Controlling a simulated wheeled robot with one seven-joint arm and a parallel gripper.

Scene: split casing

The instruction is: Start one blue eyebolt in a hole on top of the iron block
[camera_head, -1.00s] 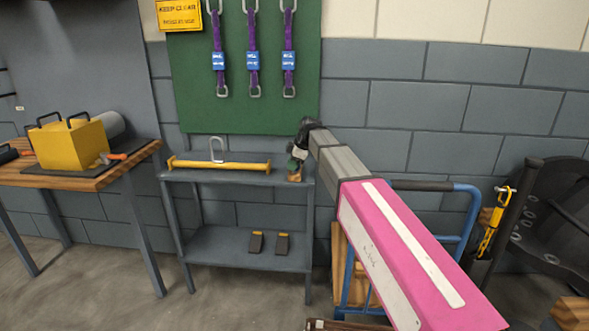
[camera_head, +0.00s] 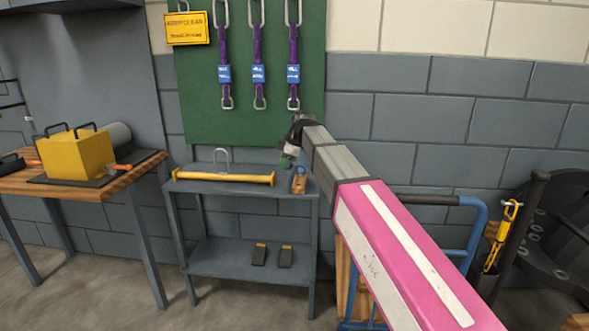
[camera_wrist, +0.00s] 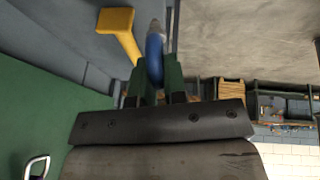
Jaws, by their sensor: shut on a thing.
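My gripper (camera_wrist: 156,84) is shut on a blue eyebolt (camera_wrist: 154,55), whose blue part and grey tip show beyond the green fingers in the wrist view. In the head view my gripper (camera_head: 287,162) is above the grey shelf's right end, and the held eyebolt is too small to make out there. A small wooden holder (camera_head: 299,185) with something blue in it stands on the shelf, just right of and below my gripper. A yellow block (camera_head: 75,154) stands on the wooden bench at the left. I cannot tell whether it is the iron block; no holes show on top.
A yellow bar (camera_head: 225,177) lies on the grey shelf (camera_head: 235,188) left of my gripper; it also shows in the wrist view (camera_wrist: 118,30). Purple slings hang on the green board (camera_head: 200,100) behind. A blue hand truck (camera_head: 475,225) stands at the right.

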